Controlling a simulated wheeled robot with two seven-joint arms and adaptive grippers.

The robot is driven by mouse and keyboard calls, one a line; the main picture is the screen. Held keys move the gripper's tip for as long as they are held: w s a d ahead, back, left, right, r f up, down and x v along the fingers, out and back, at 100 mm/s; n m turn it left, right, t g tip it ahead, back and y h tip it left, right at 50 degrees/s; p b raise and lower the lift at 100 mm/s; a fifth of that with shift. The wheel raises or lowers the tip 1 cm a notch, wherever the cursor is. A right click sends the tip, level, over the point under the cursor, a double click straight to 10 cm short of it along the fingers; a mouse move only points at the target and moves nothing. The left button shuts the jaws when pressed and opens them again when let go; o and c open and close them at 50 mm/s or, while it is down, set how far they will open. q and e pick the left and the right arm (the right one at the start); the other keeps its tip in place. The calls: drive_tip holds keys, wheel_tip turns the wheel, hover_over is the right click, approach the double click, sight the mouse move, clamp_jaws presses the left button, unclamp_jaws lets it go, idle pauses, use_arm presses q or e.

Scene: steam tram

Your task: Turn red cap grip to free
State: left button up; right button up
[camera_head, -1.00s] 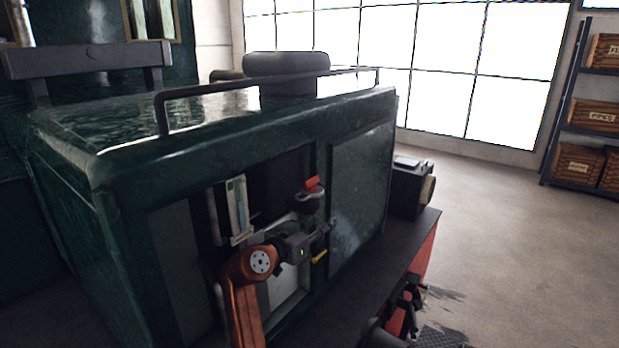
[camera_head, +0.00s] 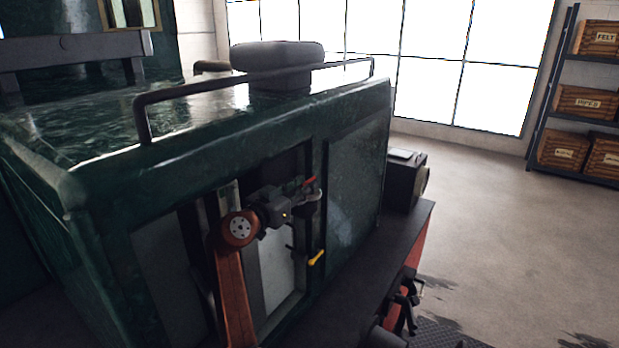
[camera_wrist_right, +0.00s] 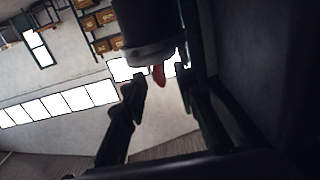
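The red cap grip (camera_head: 310,180) is a small red tab on a grey cap in the open bay of the green engine casing. In the right wrist view the red grip (camera_wrist_right: 159,75) hangs at the edge of a pale collar (camera_wrist_right: 150,55) on a dark cylinder. My right gripper (camera_head: 302,190) is at the cap and partly covers it. In the right wrist view its two fingers stand apart, and the red grip shows between the tips of the gripper (camera_wrist_right: 161,79). I cannot tell whether either finger touches it. My left gripper is not in view.
A yellow handle (camera_head: 316,258) sits below the cap in the bay. A handrail (camera_head: 240,82) runs along the top of the casing (camera_head: 250,130). A dark running board (camera_head: 385,255) lies in front. Shelves with crates (camera_head: 588,103) stand far right; the floor between is clear.

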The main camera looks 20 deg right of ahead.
drive_tip(key=shift+w+d, duration=0.55)
drive_tip(key=shift+w, duration=0.05)
drive_tip(key=shift+w+d+f, duration=0.1)
drive_tip(key=shift+w+d, duration=0.15)
drive_tip(key=shift+d+p, duration=0.25)
drive_tip(key=shift+p, duration=0.05)
drive_tip(key=shift+d, duration=0.1)
drive_tip(key=shift+c, duration=0.4)
drive_tip(key=c, duration=0.5)
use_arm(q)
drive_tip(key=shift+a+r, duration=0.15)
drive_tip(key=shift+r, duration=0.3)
use_arm(e)
clamp_jaws()
